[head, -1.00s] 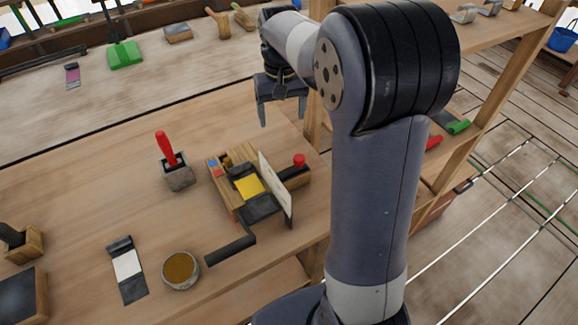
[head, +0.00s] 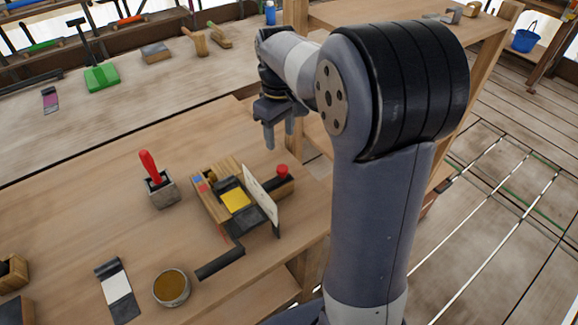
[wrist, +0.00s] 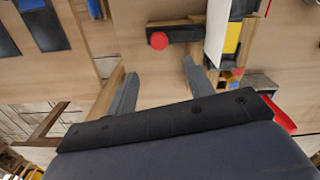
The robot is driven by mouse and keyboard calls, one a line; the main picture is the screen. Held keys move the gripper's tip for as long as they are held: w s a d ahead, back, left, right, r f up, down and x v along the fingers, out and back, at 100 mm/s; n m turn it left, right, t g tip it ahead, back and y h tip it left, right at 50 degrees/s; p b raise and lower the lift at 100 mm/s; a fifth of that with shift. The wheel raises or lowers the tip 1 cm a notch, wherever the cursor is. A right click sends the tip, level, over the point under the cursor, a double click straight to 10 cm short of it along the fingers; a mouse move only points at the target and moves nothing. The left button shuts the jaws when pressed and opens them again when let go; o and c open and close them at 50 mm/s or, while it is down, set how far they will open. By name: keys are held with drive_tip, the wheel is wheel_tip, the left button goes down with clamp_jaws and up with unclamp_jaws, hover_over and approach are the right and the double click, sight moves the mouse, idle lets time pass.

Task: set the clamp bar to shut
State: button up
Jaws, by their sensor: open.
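A wooden fixture (head: 209,200) stands on the workbench, with a yellow pad (head: 236,200) and an upright white plate (head: 262,199). A dark bar with a red knob (head: 282,171) sticks out at its right side; it looks like the clamp bar. The red knob also shows in the wrist view (wrist: 159,41), beyond my fingertips.
A grey block with a red handle (head: 157,182) stands left of the fixture. A round tin (head: 171,287) and a dark-and-white scraper (head: 118,290) lie in front. A wooden post (head: 296,25) rises behind my gripper.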

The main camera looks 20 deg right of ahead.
sight(282, 168)
wheel_tip(282, 168, down, 11)
drive_tip(key=shift+s+d+r, duration=0.1)
drive_tip(key=shift+s, duration=0.05)
idle(0.4)
drive_tip(key=shift+c, duration=0.3)
clamp_jaws()
